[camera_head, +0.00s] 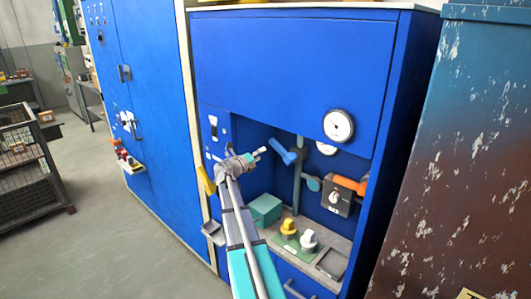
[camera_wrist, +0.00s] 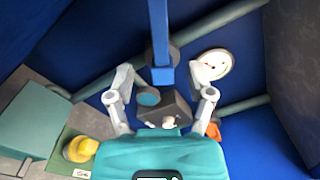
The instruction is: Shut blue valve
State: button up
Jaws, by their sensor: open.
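The blue valve's lever (camera_head: 282,152) sits on a grey-green pipe (camera_head: 298,172) inside the cabinet's open recess. It slants up and left from the pipe. In the wrist view the blue lever (camera_wrist: 160,25) runs down from the top edge, and its lower end appears between the fingers. My gripper (camera_head: 258,154) is open and empty, just left of the lever in the head view. In the wrist view its two fingers (camera_wrist: 165,88) are spread on either side of the picture's middle. I cannot tell how far the lever is from the fingertips.
A dark switch box (camera_head: 336,197) and orange handle (camera_head: 350,185) are right of the pipe. A yellow lever (camera_head: 205,180) is left of my arm. Knobs (camera_head: 309,239), a green box (camera_head: 265,209) and gauge (camera_head: 338,125) are close by. A rusty cabinet (camera_head: 455,170) stands right.

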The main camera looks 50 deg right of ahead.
jog(key=shift+a, duration=0.65)
